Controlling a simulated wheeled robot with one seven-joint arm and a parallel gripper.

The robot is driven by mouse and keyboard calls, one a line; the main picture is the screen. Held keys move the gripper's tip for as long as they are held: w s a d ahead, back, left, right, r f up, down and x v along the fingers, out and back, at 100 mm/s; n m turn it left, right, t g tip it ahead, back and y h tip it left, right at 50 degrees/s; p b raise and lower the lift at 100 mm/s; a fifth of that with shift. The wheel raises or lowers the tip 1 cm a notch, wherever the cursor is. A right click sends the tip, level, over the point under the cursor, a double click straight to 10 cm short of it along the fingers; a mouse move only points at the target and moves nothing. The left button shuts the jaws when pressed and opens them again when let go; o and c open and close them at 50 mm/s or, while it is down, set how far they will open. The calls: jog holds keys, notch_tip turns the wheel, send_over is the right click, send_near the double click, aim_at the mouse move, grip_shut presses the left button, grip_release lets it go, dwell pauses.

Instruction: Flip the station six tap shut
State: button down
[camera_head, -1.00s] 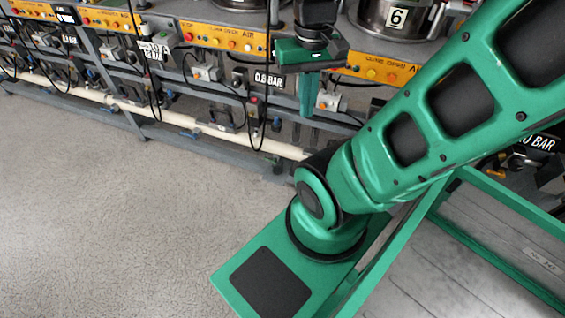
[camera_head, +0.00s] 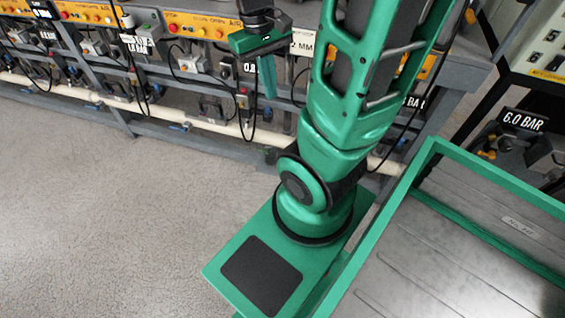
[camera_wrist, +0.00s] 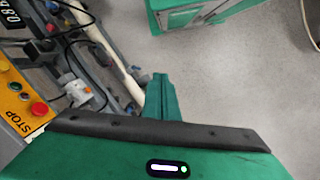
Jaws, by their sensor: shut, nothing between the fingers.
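My gripper (camera_head: 269,85) hangs in front of the station row in the head view, its green fingers shut together and pointing down with nothing held. The fingers also show in the wrist view (camera_wrist: 160,95), over the floor beside the white pipe. Small blue handles (camera_head: 187,127) sit along the low pipe in the head view. I cannot tell which one is the station six tap; no station six number is visible, and my arm covers part of the row. The fingers touch no tap that I can see.
The white pipe (camera_head: 215,132) runs low along the grey rack. Yellow button panels (camera_head: 195,25) and hanging black cables are above it. A 6.0 BAR sign (camera_head: 523,120) stands at the right. The floor (camera_head: 110,210) at the left is clear.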

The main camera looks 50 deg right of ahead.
jog(key=w+d+f+n+g+h, duration=0.15)
jog(key=w+f+n, duration=0.3)
jog(key=f, duration=0.65)
jog(key=w+f+n+g+h, duration=0.1)
jog(key=w+f+n+h, duration=0.3)
jog(key=f, duration=0.7)
jog(key=w+f+n+g, duration=0.15)
jog(key=w+f, duration=0.35)
jog(key=f, duration=0.6)
notch_tip(320, 180, down, 12)
jog(key=s+d+n+h, duration=0.2)
jog(key=d+n+h, duration=0.1)
jog(key=n, duration=0.2)
jog(key=x, duration=1.3)
jog(key=shift+d+r, duration=0.25)
jog(key=shift+d, duration=0.15)
jog(key=shift+s+y, duration=0.15)
jog(key=shift+y, duration=0.1)
